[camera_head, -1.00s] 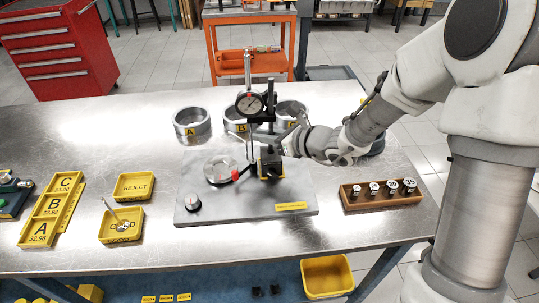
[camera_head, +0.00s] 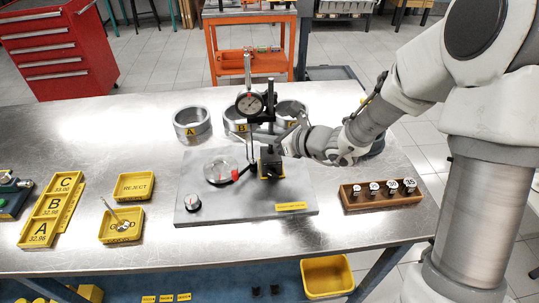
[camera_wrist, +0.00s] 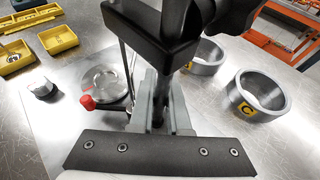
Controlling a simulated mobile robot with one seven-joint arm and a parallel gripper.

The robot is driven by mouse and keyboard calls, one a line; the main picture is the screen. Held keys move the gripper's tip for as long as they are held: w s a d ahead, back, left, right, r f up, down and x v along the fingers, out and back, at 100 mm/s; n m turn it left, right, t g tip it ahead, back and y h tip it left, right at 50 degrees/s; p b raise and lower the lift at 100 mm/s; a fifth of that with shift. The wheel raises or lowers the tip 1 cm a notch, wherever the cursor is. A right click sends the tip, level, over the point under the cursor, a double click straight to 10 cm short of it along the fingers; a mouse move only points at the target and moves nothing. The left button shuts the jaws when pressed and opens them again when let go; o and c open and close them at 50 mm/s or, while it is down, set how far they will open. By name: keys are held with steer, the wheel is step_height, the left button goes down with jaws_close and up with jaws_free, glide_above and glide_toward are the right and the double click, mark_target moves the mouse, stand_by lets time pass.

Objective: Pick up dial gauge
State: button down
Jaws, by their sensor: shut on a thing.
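The dial gauge (camera_head: 249,104), with a round white face and a black rim, is upright on a dark stand post (camera_head: 271,115). The post rises from a black block base (camera_head: 271,161) on the grey plate (camera_head: 240,208). My gripper (camera_head: 276,143) reaches in from the right, low beside the post and below the dial. In the wrist view its fingers (camera_wrist: 160,112) are shut at the dark post (camera_wrist: 162,85) of the gauge stand. The exact contact is partly hidden by the black clamp arm (camera_wrist: 150,35). The dial face does not show in the wrist view.
Metal rings A (camera_head: 191,122), B (camera_head: 236,120) and C (camera_wrist: 258,95) stand behind the plate. A wooden block of cylinders (camera_head: 382,192) is right; yellow trays (camera_head: 134,186) are left.

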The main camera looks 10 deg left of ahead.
mark_target(264, 119)
steer(key=shift+r, duration=0.15)
step_height(264, 119, up, 2)
steer(key=shift+w, duration=0.1)
steer(key=r, duration=0.1)
steer(key=r+p, duration=0.1)
steer(key=shift+d+r, duration=0.3)
steer(key=d+r+p, duration=0.4)
steer(key=d+r, duration=0.5)
steer(key=d, duration=0.2)
steer(key=shift+s+r, duration=0.25)
steer(key=shift+s, duration=0.05)
stand_by(0.3)
steer(key=shift+d, duration=0.1)
